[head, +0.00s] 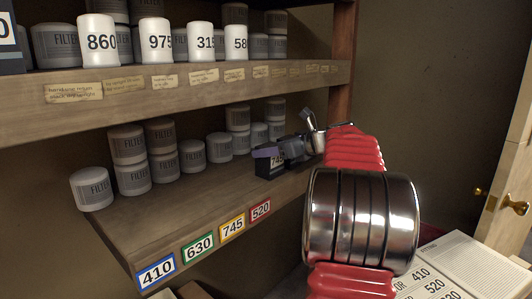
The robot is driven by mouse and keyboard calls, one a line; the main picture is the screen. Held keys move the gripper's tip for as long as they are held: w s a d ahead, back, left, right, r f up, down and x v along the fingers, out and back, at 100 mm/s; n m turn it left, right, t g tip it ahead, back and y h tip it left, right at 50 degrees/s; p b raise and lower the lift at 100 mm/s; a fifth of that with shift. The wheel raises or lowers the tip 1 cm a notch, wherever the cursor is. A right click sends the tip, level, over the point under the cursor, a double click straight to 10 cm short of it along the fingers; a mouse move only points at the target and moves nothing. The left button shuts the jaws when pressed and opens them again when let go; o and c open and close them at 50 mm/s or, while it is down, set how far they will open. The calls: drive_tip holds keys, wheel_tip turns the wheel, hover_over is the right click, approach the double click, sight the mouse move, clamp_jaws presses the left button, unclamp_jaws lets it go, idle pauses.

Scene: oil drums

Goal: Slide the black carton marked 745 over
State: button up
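The black carton (267,167) stands on the lower shelf, near its front edge and right of the filter cans.
Coloured labels 410 (157,272), 630 (198,248), 745 (232,229) and 520 (260,210) line the lower shelf's front edge. White filter cans (92,188) stand at left and behind. The shelf board left of the carton is bare. The upper shelf (200,95) hangs above.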

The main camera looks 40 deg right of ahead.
drive_tip(key=o, duration=1.3)
drive_tip(key=shift+s, duration=0.1)
drive_tip(key=v, duration=1.3)
drive_tip(key=shift+s+r, duration=0.1)
drive_tip(key=shift+s, duration=0.2)
